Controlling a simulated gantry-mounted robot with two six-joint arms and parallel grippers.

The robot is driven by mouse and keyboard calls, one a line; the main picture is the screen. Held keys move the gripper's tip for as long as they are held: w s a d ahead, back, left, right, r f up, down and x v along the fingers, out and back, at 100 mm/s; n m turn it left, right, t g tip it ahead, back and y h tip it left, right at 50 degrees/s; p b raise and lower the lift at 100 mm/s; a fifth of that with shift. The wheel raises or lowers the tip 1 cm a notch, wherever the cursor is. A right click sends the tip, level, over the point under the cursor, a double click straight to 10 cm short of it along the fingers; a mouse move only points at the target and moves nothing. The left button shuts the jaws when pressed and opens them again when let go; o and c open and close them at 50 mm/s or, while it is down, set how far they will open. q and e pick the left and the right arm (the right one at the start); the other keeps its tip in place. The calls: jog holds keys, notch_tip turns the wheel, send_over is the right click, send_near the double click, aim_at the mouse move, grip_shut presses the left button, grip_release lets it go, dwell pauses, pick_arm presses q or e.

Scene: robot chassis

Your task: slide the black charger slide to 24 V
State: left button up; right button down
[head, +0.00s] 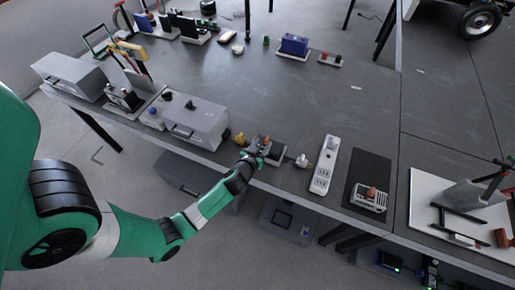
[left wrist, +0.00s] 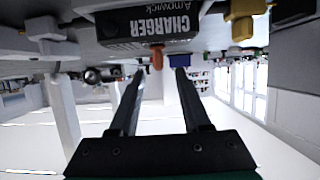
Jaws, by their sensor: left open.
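The charger (head: 278,154) is a dark box near the table's front edge, partly covered by my left gripper (head: 258,150) in the head view. In the left wrist view, which looks upside down, the charger (left wrist: 150,24) shows its dark face with the word CHARGER. My left gripper (left wrist: 160,72) is open, its two black fingers pointing at the charger. An orange piece (left wrist: 157,58) at the charger shows between the fingertips; I cannot tell whether they touch anything. I cannot make out the black slide or the 24 V mark. My right gripper is not in view.
A grey box (head: 197,125) and a yellow piece (head: 239,138) stand left of the charger. To the right are a metal part (head: 302,161), a white power strip (head: 323,165) and a black mat (head: 360,170). The middle of the table (head: 310,95) is clear.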

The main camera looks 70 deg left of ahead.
pick_arm(q)
jog(key=v, duration=0.6)
jog(key=shift+s+d+r+p, duration=0.15)
jog(key=shift+s+d+p, duration=0.05)
jog(key=shift+d+p, duration=0.1)
